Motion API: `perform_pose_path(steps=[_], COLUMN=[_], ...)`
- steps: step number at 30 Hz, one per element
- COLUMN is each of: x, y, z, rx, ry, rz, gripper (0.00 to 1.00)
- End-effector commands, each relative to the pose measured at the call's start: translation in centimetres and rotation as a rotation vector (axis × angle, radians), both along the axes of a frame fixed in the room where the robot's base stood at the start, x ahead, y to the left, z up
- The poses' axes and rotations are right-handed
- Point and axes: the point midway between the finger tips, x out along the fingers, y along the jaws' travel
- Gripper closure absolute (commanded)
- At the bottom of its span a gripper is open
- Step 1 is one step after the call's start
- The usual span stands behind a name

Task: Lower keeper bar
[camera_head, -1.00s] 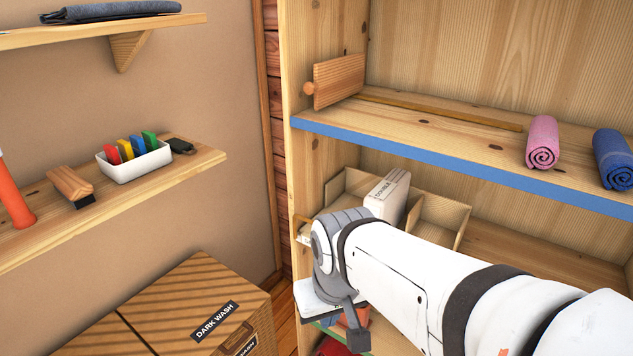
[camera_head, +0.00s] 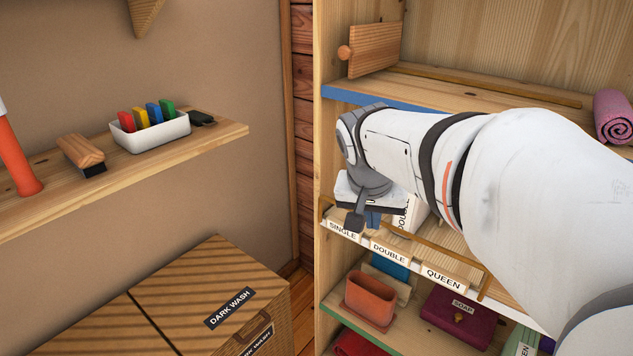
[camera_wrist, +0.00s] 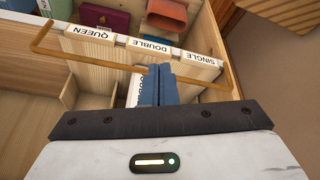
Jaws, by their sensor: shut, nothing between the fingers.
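The keeper bar (camera_head: 430,246) is a thin golden rod with bent ends. It runs across the front of the compartment shelf, above the SINGLE, DOUBLE and QUEEN labels. In the wrist view the bar (camera_wrist: 95,60) passes behind my finger tips, from left to right. My gripper (camera_head: 373,220) is shut and empty, its blue fingers pointing down near the bar, behind the SINGLE–DOUBLE part of the front. It also shows in the wrist view (camera_wrist: 160,72). I cannot tell whether the fingers touch the bar. A white box marked DOUBLE (camera_head: 405,215) stands in the compartment, partly hidden by my wrist.
Below are a terracotta pot (camera_head: 370,300) and a purple soap box (camera_head: 458,318). A wall shelf (camera_head: 225,137) and DARK WASH box (camera_head: 215,290) stand left.

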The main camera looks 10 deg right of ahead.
Motion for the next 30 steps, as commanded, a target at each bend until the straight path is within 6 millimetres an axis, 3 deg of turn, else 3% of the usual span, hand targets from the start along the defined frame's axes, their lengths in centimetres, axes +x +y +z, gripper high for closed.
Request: perform_pose_path(steps=[1,3,7,13,24,30], x=[1.9,3.9,6.2,7.4,9.3,9.9], y=[-0.8,-1.8,-3.0,-4.1,-6.7,-7.5], z=[-0.9,-0.4,0.4,-0.1,-5.8,-7.3], rx=[-0.015,-0.033,-0.051,-0.058,-0.056,-0.056], ry=[-0.030,-0.075,-0.139,-0.166,-0.162,-0.165], rz=[-0.078,-0.179,-0.308,-0.365,-0.364,-0.363], gripper=[1.00,1.00,1.00,1.00,1.00,1.00])
